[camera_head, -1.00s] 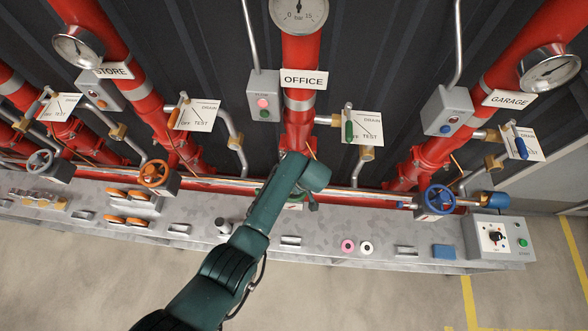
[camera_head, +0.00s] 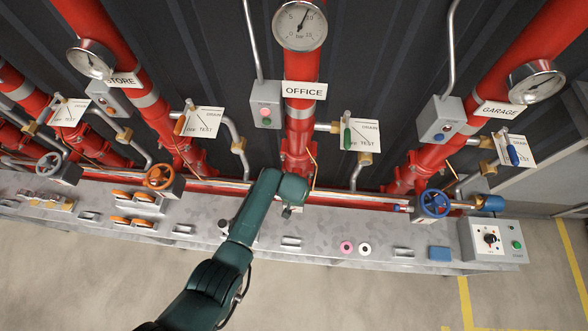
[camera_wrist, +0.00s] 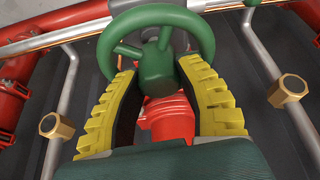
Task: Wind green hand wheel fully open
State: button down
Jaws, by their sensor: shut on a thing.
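The green hand wheel (camera_wrist: 157,50) shows in the wrist view, with its rim across the top and its hub and spokes in the middle. My gripper (camera_wrist: 160,70) has its two yellow ribbed fingers on either side of the hub, and the fingertips reach the wheel's rim. It is shut on the wheel. In the head view my arm ends in front of the red OFFICE pipe (camera_head: 299,130), and it hides the green wheel and the fingers.
An orange wheel (camera_head: 159,176) stands to the left and a blue wheel (camera_head: 435,203) to the right. A green-handled lever (camera_head: 347,137) is right of the OFFICE pipe. A grey bench (camera_head: 330,228) holds pink and white rings and a control box (camera_head: 492,241).

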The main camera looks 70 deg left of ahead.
jog(key=n+b, duration=0.1)
jog(key=n+g, duration=0.1)
jog(key=n, duration=0.1)
jog(key=n+b, duration=0.1)
jog(key=shift+w+f+n+g+b, duration=0.1)
jog(key=shift+f+n+g+b, duration=0.2)
jog(key=shift+g, duration=0.1)
jog(key=shift+n+g+b, duration=0.4)
jog(key=shift+n+b, duration=0.4)
jog(key=shift+n, duration=0.3)
jog(key=shift+r+n+g, duration=0.25)
jog(key=shift+n+g, duration=0.05)
jog(key=shift+n, duration=0.3)
jog(key=shift+f+n+b, duration=0.25)
jog(key=shift+n+b, duration=0.45)
jog(key=shift+b, duration=0.35)
jog(key=n+g+b, duration=0.1)
jog(key=n+b, duration=0.1)
jog(key=shift+n+h+b, duration=0.3)
jog(key=shift+h, duration=0.1)
jog(key=n+h+b, duration=0.1)
jog(key=n+b, duration=0.2)
jog(key=shift+g, duration=0.4)
jog(key=shift+r+n+b, duration=0.2)
jog(key=shift+n+b, duration=0.15)
jog(key=shift+n, duration=0.15)
jog(key=shift+f, duration=0.1)
